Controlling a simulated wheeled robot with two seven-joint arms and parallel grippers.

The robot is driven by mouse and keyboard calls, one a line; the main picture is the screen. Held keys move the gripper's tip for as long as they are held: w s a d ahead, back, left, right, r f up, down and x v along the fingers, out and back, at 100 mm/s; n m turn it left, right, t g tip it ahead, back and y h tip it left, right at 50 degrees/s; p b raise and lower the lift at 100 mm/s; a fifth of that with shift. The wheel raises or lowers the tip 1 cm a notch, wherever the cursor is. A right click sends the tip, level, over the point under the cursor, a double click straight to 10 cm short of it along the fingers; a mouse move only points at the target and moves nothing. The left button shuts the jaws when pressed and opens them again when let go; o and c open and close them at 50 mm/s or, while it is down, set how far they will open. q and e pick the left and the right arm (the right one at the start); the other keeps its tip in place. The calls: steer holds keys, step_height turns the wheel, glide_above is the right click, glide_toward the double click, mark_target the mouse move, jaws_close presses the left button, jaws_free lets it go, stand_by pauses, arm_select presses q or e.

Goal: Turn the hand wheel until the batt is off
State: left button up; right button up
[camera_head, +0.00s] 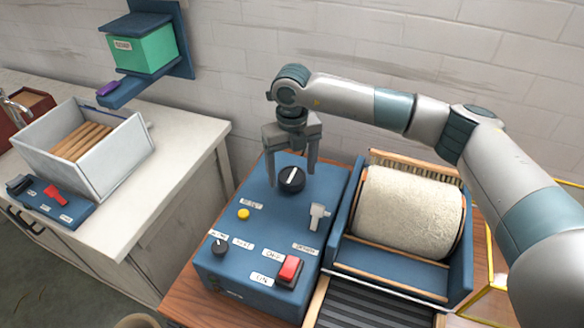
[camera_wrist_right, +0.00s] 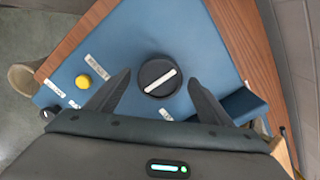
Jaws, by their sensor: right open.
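The wool batt (camera_head: 408,212) is a cream roll wrapped around the drum of the carding machine at the right. A round black knob (camera_head: 291,179) with a white bar sits on top of the blue control box (camera_head: 232,270); I cannot tell whether it is the hand wheel. My right gripper (camera_head: 292,177) is open, pointing down, with one finger on each side of the knob. In the right wrist view the knob (camera_wrist_right: 158,77) shows between the two open fingers, and no contact is visible. My left gripper is out of view.
The box also carries a yellow button (camera_head: 244,214), a small black dial (camera_head: 219,247), a grey lever (camera_head: 318,215) and a red switch (camera_head: 289,270). A white bin (camera_head: 125,150) stands on the left counter. A wall shelf holds a green box (camera_head: 143,51).

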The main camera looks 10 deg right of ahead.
steer(key=shift+f, duration=0.25)
steer(key=shift+c, duration=0.7)
steer(key=c, duration=0.9)
